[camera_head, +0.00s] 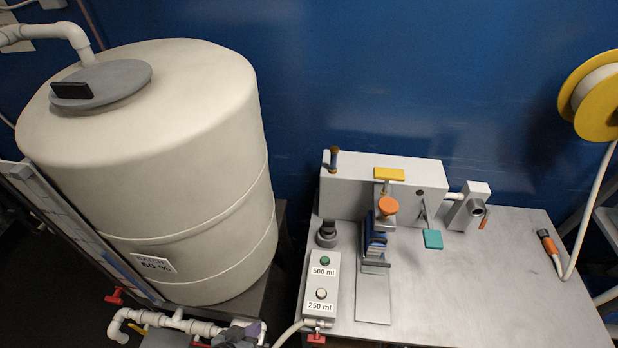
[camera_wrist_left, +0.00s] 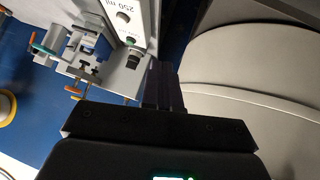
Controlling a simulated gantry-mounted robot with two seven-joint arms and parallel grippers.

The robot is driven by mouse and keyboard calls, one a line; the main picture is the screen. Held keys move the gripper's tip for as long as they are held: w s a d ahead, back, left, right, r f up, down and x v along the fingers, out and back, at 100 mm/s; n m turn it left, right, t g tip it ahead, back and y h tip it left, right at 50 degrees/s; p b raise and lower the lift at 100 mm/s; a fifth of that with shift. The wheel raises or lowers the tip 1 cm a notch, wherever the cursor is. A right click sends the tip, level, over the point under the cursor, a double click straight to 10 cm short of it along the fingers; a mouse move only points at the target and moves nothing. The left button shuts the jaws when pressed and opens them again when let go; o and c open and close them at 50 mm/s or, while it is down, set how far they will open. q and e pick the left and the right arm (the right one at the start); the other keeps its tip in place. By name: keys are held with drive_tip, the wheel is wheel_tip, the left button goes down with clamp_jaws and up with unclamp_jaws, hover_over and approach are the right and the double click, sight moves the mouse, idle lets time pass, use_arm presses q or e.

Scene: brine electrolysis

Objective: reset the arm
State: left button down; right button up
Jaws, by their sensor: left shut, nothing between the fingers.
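My right gripper is in neither view.
The large white tank (camera_head: 190,180) fills the left. White pipes with red valve handles (camera_head: 115,297) run below it. The grey bench (camera_head: 470,290) carries a button box (camera_head: 321,285) and a dispenser (camera_head: 345,195). Its front right is clear. A yellow reel (camera_head: 590,95) hangs right.

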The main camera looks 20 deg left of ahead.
use_arm(q)
drive_tip(key=s+a+r+m+g+y, duration=0.1)
drive_tip(key=s+r+m+g, duration=0.3)
drive_tip(key=s, duration=0.5)
wheel_tip(320, 180, up, 18)
drive_tip(key=g+p, duration=0.1)
drive_tip(key=p, duration=1.6)
drive_tip(key=shift+w+r+n, duration=0.15)
drive_tip(key=shift+w+n, duration=0.1)
drive_tip(key=shift+n, duration=0.05)
